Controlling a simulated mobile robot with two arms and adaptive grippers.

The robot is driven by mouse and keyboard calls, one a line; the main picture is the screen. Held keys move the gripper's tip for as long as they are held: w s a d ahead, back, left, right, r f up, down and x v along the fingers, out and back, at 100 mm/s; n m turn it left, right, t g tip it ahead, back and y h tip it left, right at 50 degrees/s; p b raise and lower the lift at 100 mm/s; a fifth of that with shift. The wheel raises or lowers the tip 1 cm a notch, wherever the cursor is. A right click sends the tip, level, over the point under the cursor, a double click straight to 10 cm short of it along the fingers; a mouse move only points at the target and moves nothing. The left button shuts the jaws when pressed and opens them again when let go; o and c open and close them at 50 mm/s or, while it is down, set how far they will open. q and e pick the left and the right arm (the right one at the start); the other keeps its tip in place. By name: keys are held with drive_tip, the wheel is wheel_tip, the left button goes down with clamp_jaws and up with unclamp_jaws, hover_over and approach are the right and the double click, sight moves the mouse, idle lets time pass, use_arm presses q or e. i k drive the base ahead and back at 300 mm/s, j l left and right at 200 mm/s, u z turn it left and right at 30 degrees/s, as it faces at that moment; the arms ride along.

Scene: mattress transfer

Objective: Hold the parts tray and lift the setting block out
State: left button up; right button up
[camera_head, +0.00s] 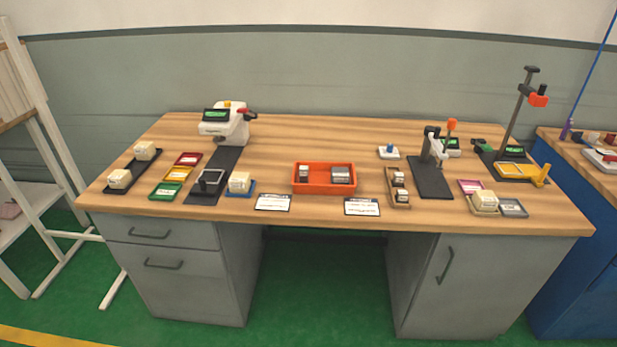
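An orange tray (324,188) sits near the middle of the wooden workbench and looks like the parts tray. Two blocks stand apart inside it. A small dark block with a pale top (304,172) is at the left, and a larger grey block with dark sides (341,174) is at the right. The frame does not show for certain which one is the setting block. The tray walls hide the lower parts of both. Neither of my grippers is in view, and nothing touches the tray.
Two printed cards (272,203) (361,207) lie at the bench's front edge. A white machine (226,125) stands left behind a blue mat with a pale block (239,182). A narrow wooden tray (391,181) and a dark-based press (431,178) are right. Bench behind the orange tray is clear.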

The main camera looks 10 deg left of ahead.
sight(303, 171)
drive_tip(key=i+l, duration=0.2)
drive_tip(key=l, duration=0.2)
drive_tip(key=i+l+u, duration=0.15)
drive_tip(key=l, duration=0.2)
drive_tip(key=i+l+u, duration=0.15)
drive_tip(key=l, duration=0.2)
drive_tip(key=i+l+u, duration=0.15)
drive_tip(key=l, duration=0.25)
drive_tip(key=l+u, duration=0.1)
drive_tip(key=l, duration=0.3)
drive_tip(key=i, duration=0.05)
